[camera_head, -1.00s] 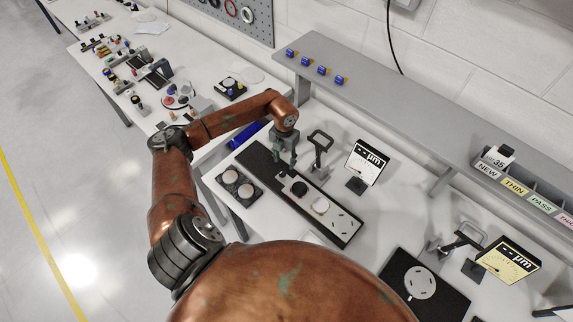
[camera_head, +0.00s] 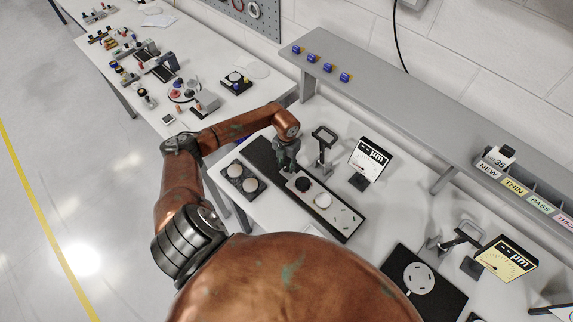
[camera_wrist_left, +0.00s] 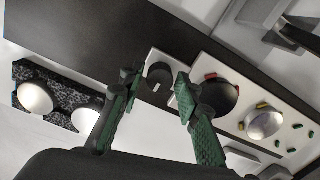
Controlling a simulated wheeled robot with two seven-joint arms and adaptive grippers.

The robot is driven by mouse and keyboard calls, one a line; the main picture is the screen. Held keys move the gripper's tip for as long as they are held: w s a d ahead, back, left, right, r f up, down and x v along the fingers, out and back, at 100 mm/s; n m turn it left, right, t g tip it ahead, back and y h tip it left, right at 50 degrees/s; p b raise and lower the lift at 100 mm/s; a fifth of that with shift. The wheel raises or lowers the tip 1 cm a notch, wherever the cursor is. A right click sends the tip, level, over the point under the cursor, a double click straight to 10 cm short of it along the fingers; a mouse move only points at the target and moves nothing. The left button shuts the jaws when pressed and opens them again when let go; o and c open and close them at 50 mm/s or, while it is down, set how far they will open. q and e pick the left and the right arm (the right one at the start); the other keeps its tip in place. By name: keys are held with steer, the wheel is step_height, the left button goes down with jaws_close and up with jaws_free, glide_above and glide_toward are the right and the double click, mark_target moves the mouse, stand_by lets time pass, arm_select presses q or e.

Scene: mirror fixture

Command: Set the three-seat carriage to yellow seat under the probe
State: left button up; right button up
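The white three-seat carriage (camera_head: 333,211) sits on a dark rail (camera_head: 262,152). In the left wrist view, the red-marked seat holds a black disc (camera_wrist_left: 218,97). The yellow-marked seat holds a pale round piece (camera_wrist_left: 265,124). The green-marked seat (camera_wrist_left: 293,139) looks empty. A dark knob (camera_wrist_left: 160,74) stands at the carriage's near end. My left gripper (camera_head: 287,168) is low over that end; its green fingers (camera_wrist_left: 157,84) are apart, one on each side of the knob. Contact cannot be told. The gauge stand (camera_head: 323,138) rises behind the rail; its probe tip cannot be made out. My right gripper is out of view.
A black block (camera_head: 233,184) with two pale round pieces lies left of the rail. A gauge display (camera_head: 370,156) stands behind it. A second stand (camera_head: 462,236) and a black plate with a white disc (camera_head: 419,278) are at right. A grey shelf (camera_head: 400,118) runs behind.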

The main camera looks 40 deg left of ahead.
arm_select(q)
steer(key=c, duration=0.3)
steer(key=shift+c, duration=1)
jaws_close()
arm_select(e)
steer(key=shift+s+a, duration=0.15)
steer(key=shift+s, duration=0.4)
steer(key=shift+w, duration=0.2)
arm_select(q)
steer(key=a+b, duration=0.2)
steer(key=a, duration=0.1)
steer(key=a+b, duration=0.2)
steer(key=a, duration=0.2)
steer(key=w+a+b, duration=0.1)
steer(key=a+b, duration=0.1)
steer(key=a, duration=0.1)
steer(key=shift+a+f, duration=0.15)
steer(key=shift+a, duration=0.3)
steer(key=shift+r, duration=0.2)
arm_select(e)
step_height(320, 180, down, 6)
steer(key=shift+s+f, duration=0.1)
